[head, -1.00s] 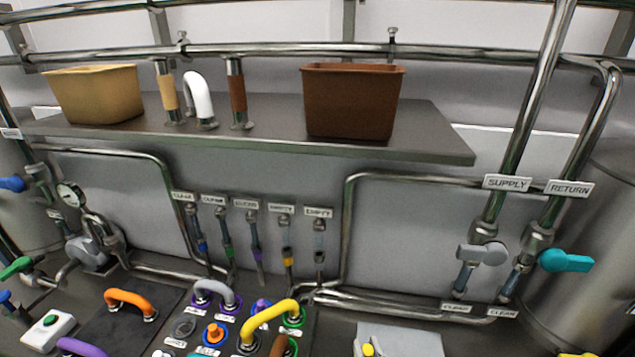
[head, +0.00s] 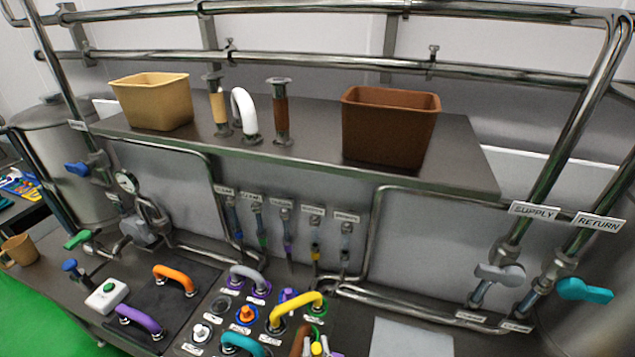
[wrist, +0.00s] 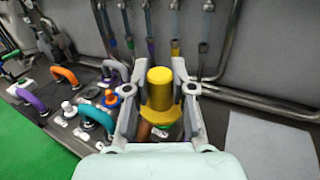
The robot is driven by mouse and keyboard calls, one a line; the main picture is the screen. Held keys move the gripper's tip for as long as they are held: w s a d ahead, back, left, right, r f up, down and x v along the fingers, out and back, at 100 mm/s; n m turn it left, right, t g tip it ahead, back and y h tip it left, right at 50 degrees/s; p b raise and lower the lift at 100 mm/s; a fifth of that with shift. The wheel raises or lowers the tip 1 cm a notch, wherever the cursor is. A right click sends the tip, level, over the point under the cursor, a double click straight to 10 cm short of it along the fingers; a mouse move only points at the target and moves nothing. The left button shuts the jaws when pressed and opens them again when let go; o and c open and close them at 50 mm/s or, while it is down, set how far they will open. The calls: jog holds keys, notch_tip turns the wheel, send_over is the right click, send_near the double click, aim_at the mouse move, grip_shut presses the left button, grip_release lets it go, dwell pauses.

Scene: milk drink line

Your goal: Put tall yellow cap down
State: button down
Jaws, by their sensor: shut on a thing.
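The tall yellow cap (wrist: 160,85), a smooth cylinder with a wider rim below, sits upright between the two grey fingers of my gripper (wrist: 160,92) in the wrist view. My gripper is shut on it. Its lower end and whether it touches anything beneath are hard to tell. A brown handle (wrist: 145,132) and a green ring show just below it. I cannot make out my gripper in the head view.
The worktop holds a yellow handle (head: 296,308), an orange handle (head: 175,278), a teal handle (head: 243,342), a purple handle (head: 139,319) and an orange cap (head: 245,314). Pipes run behind. A grey plate (head: 410,338) at right looks bare. Two bins stand on the shelf above.

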jog(key=s+r+h+p, duration=0.1)
jog(key=p, duration=0.1)
jog(key=s+p, duration=0.1)
jog(key=p, duration=0.1)
jog(key=s+r+m+h+p, duration=0.1)
jog(key=s+p, duration=0.1)
jog(key=shift+d+r+h, duration=0.1)
jog(key=shift+r+h, duration=0.2)
jog(key=shift+r, duration=0.05)
dwell(0.8)
